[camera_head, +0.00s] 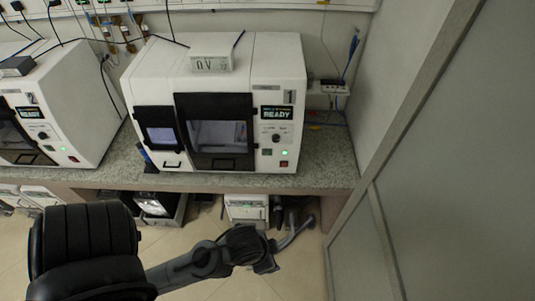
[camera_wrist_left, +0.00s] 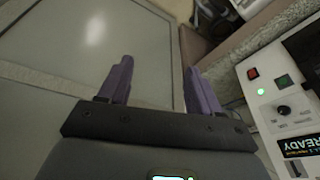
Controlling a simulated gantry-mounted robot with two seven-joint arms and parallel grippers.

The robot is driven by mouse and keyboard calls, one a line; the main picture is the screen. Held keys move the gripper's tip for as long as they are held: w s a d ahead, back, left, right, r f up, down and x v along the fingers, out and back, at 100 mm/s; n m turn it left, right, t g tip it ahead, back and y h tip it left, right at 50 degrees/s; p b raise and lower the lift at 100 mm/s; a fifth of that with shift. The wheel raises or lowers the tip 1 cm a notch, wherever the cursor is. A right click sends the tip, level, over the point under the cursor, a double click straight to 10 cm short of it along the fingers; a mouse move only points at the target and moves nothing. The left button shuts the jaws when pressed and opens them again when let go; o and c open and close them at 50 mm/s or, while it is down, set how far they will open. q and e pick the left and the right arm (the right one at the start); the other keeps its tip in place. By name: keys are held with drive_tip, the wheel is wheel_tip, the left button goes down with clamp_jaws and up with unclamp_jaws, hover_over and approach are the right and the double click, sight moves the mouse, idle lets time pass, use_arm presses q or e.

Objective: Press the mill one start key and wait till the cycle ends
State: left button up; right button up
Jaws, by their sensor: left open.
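Mill one (camera_head: 215,70) is a white machine on the counter, marked 1, with its dark door closed. Its display (camera_head: 277,113) reads READY. Below it are a black knob (camera_head: 276,137), a dark green key (camera_head: 266,152), a lit green lamp (camera_head: 284,152) and a red key (camera_head: 284,163). In the left wrist view, the green key (camera_wrist_left: 283,81), red key (camera_wrist_left: 252,73) and knob (camera_wrist_left: 283,110) lie at the right, beside my fingers. My left gripper (camera_wrist_left: 160,85) is open and empty, apart from the panel. In the head view it (camera_head: 298,230) is below the counter's front edge.
Mill two (camera_head: 65,95), also white, stands at the left on the same granite counter (camera_head: 325,165). A small meter box (camera_head: 211,63) sits on mill one. A grey framed panel wall (camera_head: 455,200) closes off the right side. Equipment (camera_head: 247,207) stands under the counter.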

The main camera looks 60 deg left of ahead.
use_arm(q)
clamp_jaws()
idle(0.4)
idle(1.4)
